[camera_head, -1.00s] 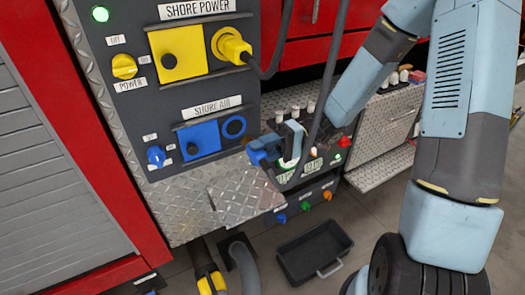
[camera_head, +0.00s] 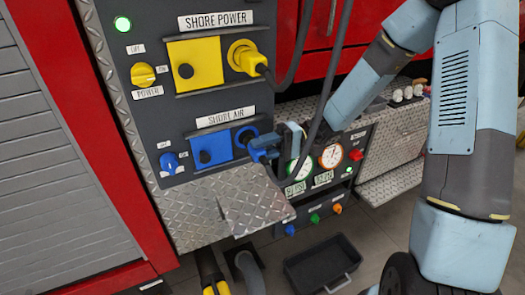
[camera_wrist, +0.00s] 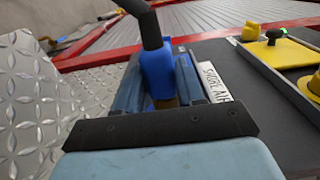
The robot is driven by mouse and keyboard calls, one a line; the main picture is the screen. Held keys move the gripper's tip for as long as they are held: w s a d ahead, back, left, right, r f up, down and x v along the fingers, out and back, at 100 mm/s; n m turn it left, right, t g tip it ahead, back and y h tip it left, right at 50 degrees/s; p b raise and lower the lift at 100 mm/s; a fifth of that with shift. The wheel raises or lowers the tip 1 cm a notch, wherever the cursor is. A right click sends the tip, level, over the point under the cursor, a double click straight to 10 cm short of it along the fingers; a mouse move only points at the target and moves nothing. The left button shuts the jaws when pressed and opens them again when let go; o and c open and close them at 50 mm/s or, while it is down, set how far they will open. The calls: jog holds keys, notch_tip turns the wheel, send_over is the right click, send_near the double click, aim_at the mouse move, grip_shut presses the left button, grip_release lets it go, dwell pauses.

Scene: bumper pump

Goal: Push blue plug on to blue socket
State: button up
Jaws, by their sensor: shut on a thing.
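The blue plug (camera_head: 262,144) is in my gripper (camera_head: 279,145), which is shut on it. In the head view the plug's front end is at the blue socket (camera_head: 243,135), on the right of the shore air panel, and covers part of its ring. I cannot tell how deep it sits. In the wrist view the blue plug (camera_wrist: 157,70) is upright in the picture between my gripper's fingers (camera_wrist: 158,85), with a black hose at its top. The socket is hidden there behind the plug and fingers.
A yellow plug (camera_head: 245,58) sits in the shore power panel above, and its dark cable hangs near my arm. A diamond-plate ledge (camera_head: 225,200) lies below. Gauges (camera_head: 331,156) stand at right. A black bin (camera_head: 320,262) is on the floor.

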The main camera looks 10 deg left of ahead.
jog(key=shift+w+a, duration=0.3)
jog(key=shift+w, duration=0.3)
dwell(2.1)
jog(key=o, duration=1.1)
jog(key=shift+c, duration=0.2)
jog(key=v, duration=1.4)
jog(key=s+d+r+m+t+h, duration=0.6)
jog(key=s+d+r+t+h, duration=0.9)
jog(key=s, duration=0.5)
notch_tip(320, 180, up, 3)
jog(key=d, duration=0.3)
jog(key=shift+f, duration=0.2)
